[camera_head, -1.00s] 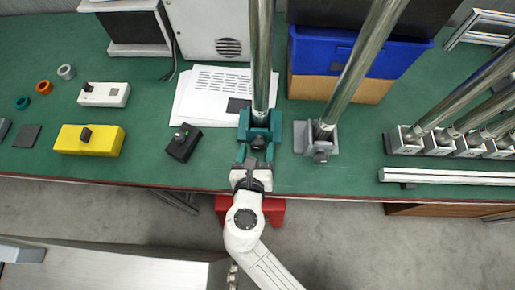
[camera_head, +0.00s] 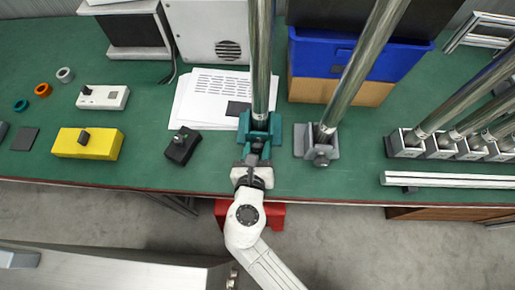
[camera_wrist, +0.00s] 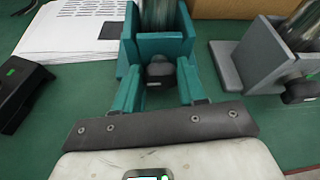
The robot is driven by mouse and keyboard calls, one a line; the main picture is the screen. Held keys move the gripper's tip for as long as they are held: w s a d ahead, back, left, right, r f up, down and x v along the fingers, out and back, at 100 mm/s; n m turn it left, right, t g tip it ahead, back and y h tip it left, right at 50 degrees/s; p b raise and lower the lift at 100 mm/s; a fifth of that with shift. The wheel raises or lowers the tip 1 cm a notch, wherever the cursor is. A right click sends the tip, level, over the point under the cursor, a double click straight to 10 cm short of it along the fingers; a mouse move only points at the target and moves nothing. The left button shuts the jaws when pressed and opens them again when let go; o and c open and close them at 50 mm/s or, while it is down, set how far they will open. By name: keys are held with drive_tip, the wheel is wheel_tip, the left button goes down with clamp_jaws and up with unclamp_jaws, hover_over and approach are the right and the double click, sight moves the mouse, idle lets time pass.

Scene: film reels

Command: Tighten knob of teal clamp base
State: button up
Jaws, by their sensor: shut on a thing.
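The teal clamp base (camera_head: 274,124) stands on the green bench near its front edge and holds an upright shiny metal post (camera_head: 261,60). Its dark knob (camera_wrist: 160,72) faces me at the front of the base, and the base's teal walls (camera_wrist: 128,52) show behind it in the wrist view. My gripper (camera_head: 254,149) reaches over the bench edge to the front of the base. In the wrist view its two fingers (camera_wrist: 160,86) lie on either side of the knob, shut on it. The exact contact at the fingertips is hard to see.
A grey clamp base (camera_head: 328,142) with a tilted post stands close on the right. A black block (camera_head: 183,146) and white papers (camera_head: 205,97) lie to the left. A yellow box (camera_head: 88,143) is farther left. A white bar (camera_head: 450,179) lies at the right front edge.

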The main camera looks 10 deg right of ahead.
drive_tip(key=shift+c, duration=0.9)
